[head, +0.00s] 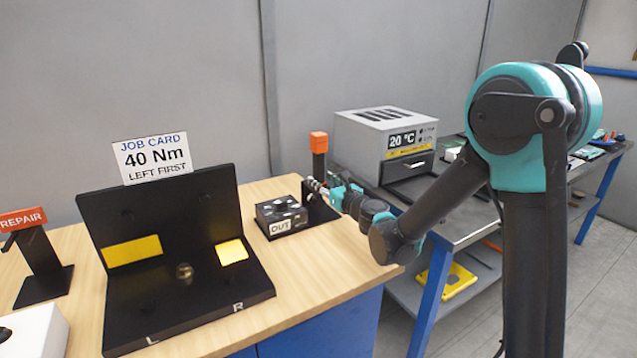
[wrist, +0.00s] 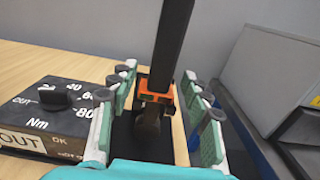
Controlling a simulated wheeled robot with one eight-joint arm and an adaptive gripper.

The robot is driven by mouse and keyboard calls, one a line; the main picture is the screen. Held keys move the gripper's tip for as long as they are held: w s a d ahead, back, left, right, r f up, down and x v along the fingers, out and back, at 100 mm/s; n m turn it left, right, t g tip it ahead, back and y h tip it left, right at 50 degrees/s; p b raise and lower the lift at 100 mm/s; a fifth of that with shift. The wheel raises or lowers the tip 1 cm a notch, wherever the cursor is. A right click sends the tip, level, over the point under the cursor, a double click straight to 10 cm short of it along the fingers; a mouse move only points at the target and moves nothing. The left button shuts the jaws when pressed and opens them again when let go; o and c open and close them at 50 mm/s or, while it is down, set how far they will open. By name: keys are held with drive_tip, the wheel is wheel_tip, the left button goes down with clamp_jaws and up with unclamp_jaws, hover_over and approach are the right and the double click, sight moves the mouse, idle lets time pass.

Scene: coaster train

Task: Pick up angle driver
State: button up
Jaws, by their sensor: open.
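A dark piece with an orange collar, which looks like the angle driver (wrist: 147,122), sits between my fingers in the wrist view. It is against or just in front of a black upright post (wrist: 174,40) on a black base; I cannot tell whether they are joined. My gripper (wrist: 160,92) is open, with teal-padded fingers on both sides of the piece and visible gaps. In the head view my gripper (head: 326,190) reaches the post with an orange top (head: 319,142) at the bench's right end; the driver cannot be made out there.
A torque box marked OUT (head: 281,216) stands just left of my gripper. A black fixture (head: 190,310) with a 40 Nm job card (head: 153,158) and a REPAIR stand (head: 40,265) are further left. A grey 20 °C machine (head: 385,140) stands on the side bench at right.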

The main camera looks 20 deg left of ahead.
drive_tip(key=x, duration=0.3)
drive_tip(key=shift+d, duration=0.1)
clamp_jaws()
idle(0.4)
